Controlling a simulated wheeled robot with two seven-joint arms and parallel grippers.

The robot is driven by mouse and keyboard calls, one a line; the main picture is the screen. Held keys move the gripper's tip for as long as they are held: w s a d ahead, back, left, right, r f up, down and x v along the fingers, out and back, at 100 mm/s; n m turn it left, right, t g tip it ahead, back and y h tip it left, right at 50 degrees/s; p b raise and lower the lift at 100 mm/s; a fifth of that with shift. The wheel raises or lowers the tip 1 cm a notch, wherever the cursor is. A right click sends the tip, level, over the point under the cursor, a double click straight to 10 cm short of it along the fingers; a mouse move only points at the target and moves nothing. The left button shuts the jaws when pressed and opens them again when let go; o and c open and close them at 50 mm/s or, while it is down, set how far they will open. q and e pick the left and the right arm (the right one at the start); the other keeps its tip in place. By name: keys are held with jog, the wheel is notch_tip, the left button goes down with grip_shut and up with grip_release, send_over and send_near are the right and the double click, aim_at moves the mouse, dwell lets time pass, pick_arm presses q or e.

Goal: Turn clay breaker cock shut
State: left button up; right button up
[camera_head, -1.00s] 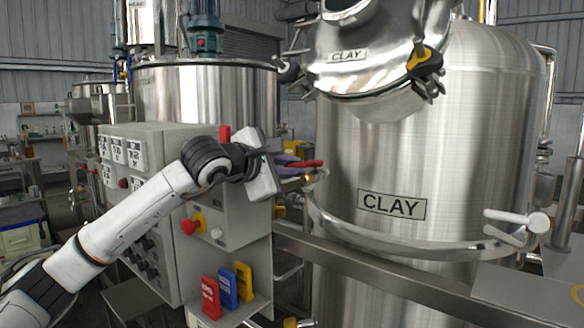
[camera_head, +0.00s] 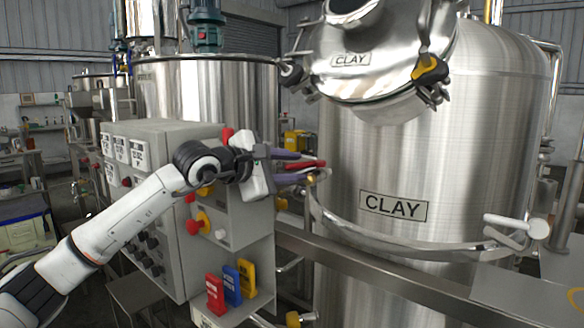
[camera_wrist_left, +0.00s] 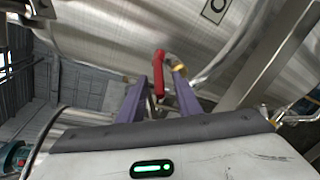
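The clay breaker (camera_head: 470,130) is a large steel tank with a CLAY plate. A red cock handle (camera_head: 310,164) sticks out left of the tank, by a curved steel pipe with a small brass part. My left gripper (camera_head: 302,168) has purple fingers, one above and one below the red handle. In the left wrist view the red handle (camera_wrist_left: 158,75) lies between the spread fingers of my gripper (camera_wrist_left: 163,80), closer to the left finger, with a gap to the right one. The handle's pivot is not clear. My right gripper is not in view.
A grey control cabinet (camera_head: 160,225) with knobs and red, blue and yellow tags stands beneath my left arm. A steel rail (camera_head: 370,265) runs in front of the tank. Another steel tank (camera_head: 220,100) with a motor stands behind the cabinet.

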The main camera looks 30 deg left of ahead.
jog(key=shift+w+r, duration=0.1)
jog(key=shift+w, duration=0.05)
